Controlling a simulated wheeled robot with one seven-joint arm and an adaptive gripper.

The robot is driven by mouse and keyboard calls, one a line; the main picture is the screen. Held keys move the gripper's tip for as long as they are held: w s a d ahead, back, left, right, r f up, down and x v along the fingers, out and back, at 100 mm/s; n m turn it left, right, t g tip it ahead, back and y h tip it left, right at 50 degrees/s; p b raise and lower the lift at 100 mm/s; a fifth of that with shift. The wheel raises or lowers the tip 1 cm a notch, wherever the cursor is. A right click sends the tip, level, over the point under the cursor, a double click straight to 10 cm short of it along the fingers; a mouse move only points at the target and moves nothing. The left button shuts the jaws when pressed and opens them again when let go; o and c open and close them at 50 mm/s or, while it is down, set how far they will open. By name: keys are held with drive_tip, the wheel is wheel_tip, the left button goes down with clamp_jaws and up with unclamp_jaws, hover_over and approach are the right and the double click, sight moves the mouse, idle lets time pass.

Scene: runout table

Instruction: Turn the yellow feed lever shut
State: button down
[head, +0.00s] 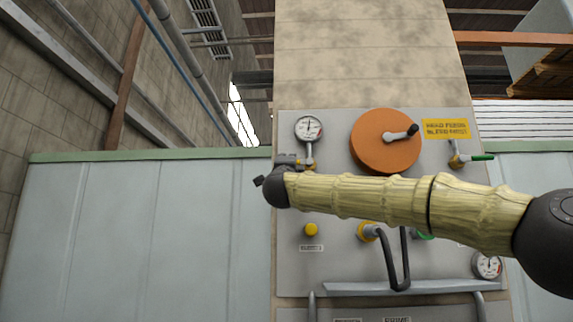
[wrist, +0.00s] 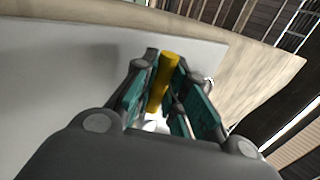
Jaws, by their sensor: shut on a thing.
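The yellow feed lever (wrist: 165,80) stands between my fingers in the wrist view, as a yellow bar with the pale panel behind it. My gripper (wrist: 160,84) is shut on it, with a teal-padded finger on each side. In the head view my gripper (head: 285,160) is at the panel's left edge, just below the upper left gauge (head: 309,128). My wrist hides most of the lever there, so its angle is hard to tell.
The grey panel (head: 345,270) carries an orange disc (head: 372,150) with a crank, a green-handled valve (head: 470,159), a yellow knob (head: 311,230), a black hose (head: 388,262) and a lower right gauge (head: 487,265). My arm crosses in front of the panel. Pale wall panels (head: 140,235) stand left.

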drive_tip(key=shift+d+r, duration=0.15)
drive_tip(key=c, duration=1.4)
unclamp_jaws()
drive_tip(key=shift+c, duration=0.2)
drive_tip(key=shift+s+f, duration=0.1)
drive_tip(key=shift+f, duration=0.1)
drive_tip(key=v, duration=1.1)
drive_tip(key=shift+s, duration=0.3)
drive_tip(key=shift+f, duration=0.15)
